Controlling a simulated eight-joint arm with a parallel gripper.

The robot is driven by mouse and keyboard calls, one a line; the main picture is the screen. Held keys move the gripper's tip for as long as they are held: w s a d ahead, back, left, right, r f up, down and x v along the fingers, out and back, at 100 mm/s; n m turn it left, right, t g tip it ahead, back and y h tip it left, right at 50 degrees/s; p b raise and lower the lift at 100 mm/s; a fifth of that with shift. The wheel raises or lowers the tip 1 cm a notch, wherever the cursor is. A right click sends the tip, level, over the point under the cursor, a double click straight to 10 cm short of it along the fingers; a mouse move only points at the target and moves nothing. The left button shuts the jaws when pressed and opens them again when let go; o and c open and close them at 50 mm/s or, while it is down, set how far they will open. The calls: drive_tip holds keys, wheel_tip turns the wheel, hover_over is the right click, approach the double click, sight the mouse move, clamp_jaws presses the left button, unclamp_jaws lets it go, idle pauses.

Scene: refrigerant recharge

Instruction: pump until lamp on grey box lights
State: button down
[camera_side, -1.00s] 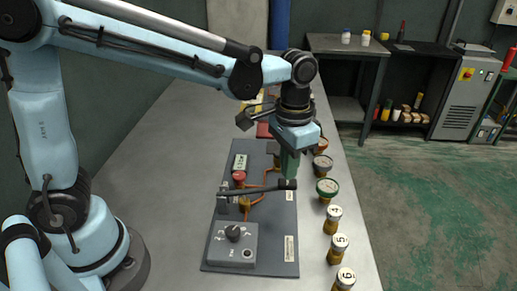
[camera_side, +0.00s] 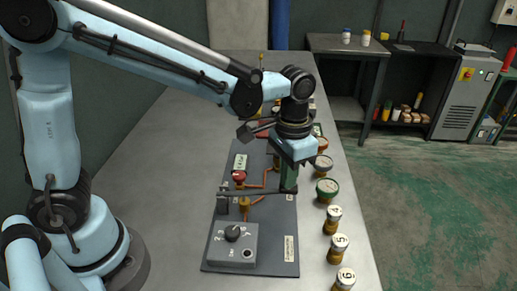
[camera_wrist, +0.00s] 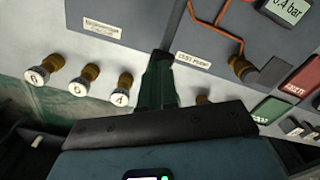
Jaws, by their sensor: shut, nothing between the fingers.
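My gripper (camera_side: 289,188) is shut and empty, pointing down at the lever's free end. It seems to touch the end from above, but contact is hard to tell. In the wrist view, the dark green fingers (camera_wrist: 158,80) are together. The lever cannot be made out clearly there.
A gauge display (camera_wrist: 285,10) reads about 3.4 bar, its first digit partly cut off. Orange pipes (camera_side: 257,199) and a red knob (camera_side: 239,176) lie left of my gripper.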

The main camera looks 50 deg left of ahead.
drive_tip(key=shift+f, duration=1.25)
drive_tip(key=shift+r, duration=2.6)
drive_tip(key=shift+f, duration=0.15)
drive_tip(key=shift+f, duration=2.45)
drive_tip(key=shift+r, duration=2.6)
drive_tip(key=shift+f, duration=2.6)
drive_tip(key=shift+r, duration=2.65)
